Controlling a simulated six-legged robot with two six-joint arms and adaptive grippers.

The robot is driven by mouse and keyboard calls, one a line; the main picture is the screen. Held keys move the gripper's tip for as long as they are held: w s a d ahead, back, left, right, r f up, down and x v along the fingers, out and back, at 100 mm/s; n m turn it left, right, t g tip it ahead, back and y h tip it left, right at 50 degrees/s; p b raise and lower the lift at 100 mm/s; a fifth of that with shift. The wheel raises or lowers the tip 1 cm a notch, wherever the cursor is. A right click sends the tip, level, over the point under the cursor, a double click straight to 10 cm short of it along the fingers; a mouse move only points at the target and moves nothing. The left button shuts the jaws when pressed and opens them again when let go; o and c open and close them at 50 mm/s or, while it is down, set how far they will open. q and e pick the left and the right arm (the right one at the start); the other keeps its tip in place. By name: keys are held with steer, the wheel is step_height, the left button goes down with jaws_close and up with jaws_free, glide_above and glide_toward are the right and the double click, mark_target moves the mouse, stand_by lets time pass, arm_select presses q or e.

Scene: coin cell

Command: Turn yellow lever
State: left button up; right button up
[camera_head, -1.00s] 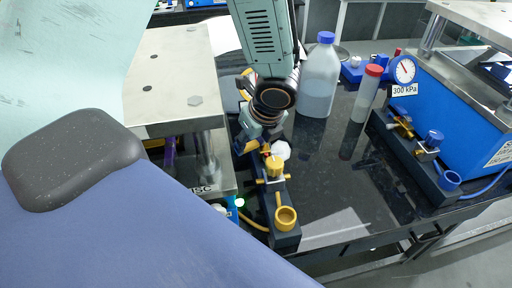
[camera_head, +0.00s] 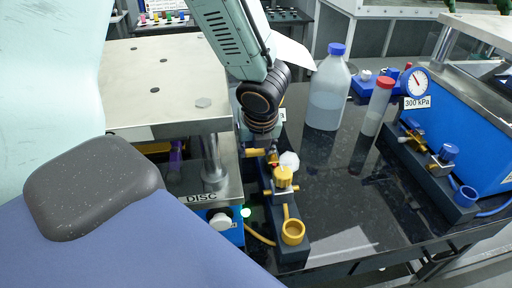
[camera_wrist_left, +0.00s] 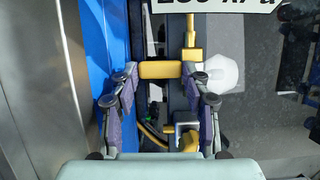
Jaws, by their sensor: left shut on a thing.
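The yellow lever (camera_head: 257,152) is a short bar on the dark valve block beside the left press. It also shows in the left wrist view (camera_wrist_left: 160,69), lying crosswise between my fingertips. My left gripper (camera_wrist_left: 160,76) is shut on it, with one finger at each end of the bar. In the head view my left gripper (camera_head: 256,138) comes down from above, its fingers mostly hidden behind the wrist. My right gripper is not in view.
A white knob (camera_head: 289,160) sits close beside the lever. A yellow-topped valve (camera_head: 283,177) and a yellow cup (camera_head: 293,232) stand nearer the front. The press with a steel top (camera_head: 165,85) is close on the left. A blue-capped bottle (camera_head: 328,92) stands behind; the black tabletop between is clear.

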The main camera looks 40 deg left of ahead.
arm_select(q)
steer(key=shift+w+r, duration=0.1)
steer(key=shift+w, duration=0.05)
steer(key=o, duration=1)
steer(key=shift+o, duration=0.7)
